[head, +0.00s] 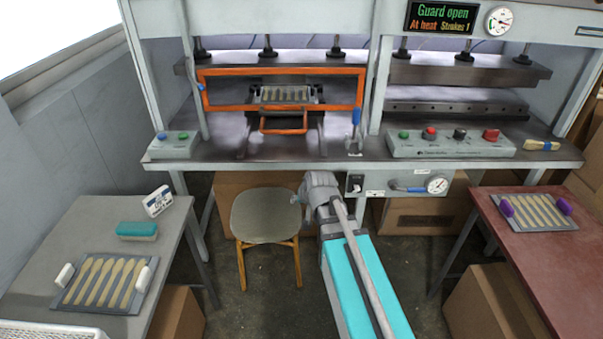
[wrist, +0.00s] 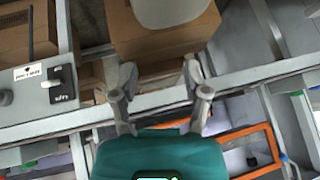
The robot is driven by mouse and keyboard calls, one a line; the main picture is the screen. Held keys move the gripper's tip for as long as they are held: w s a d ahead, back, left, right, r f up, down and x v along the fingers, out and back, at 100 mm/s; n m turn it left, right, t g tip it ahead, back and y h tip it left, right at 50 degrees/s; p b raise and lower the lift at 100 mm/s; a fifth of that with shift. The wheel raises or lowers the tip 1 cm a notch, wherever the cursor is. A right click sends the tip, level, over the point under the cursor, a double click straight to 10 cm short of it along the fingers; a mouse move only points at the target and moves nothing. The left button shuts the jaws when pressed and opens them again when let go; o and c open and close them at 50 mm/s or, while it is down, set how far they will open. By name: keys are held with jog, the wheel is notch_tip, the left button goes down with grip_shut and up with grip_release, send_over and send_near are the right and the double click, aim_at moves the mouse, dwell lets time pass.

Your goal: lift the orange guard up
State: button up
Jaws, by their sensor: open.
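The orange guard (head: 280,71) is a rectangular frame across the front of the press's left bay in the head view. Part of an orange frame, which looks like the guard (wrist: 258,129), shows at the lower right of the wrist view. A blue handle (head: 356,116) is at the guard's lower right corner. The display (head: 440,18) reads "Guard open". My gripper (wrist: 160,78) is open, with nothing between its fingers. In the head view my arm ends below the bench's front edge, lower than the guard; its fingers are hard to make out there.
Behind the guard, a tray of wooden blanks (head: 285,94) sits above an orange handle (head: 284,131). A chair (head: 265,213) stands left of my arm. Side tables left (head: 95,225) and right (head: 490,232) hold trays of spoons. A control box (head: 450,145) lies right of the guard.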

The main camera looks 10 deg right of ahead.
jog(key=s+f+n+g+h, duration=0.1)
jog(key=s+g, duration=0.5)
jog(key=s, duration=0.9)
notch_tip(320, 180, down, 2)
jog(key=shift+s+d+f+n+g, duration=0.2)
jog(key=shift+n+g, duration=0.2)
jog(key=shift+n, duration=0.2)
jog(key=shift+w+a, duration=0.1)
jog(key=shift+a, duration=0.05)
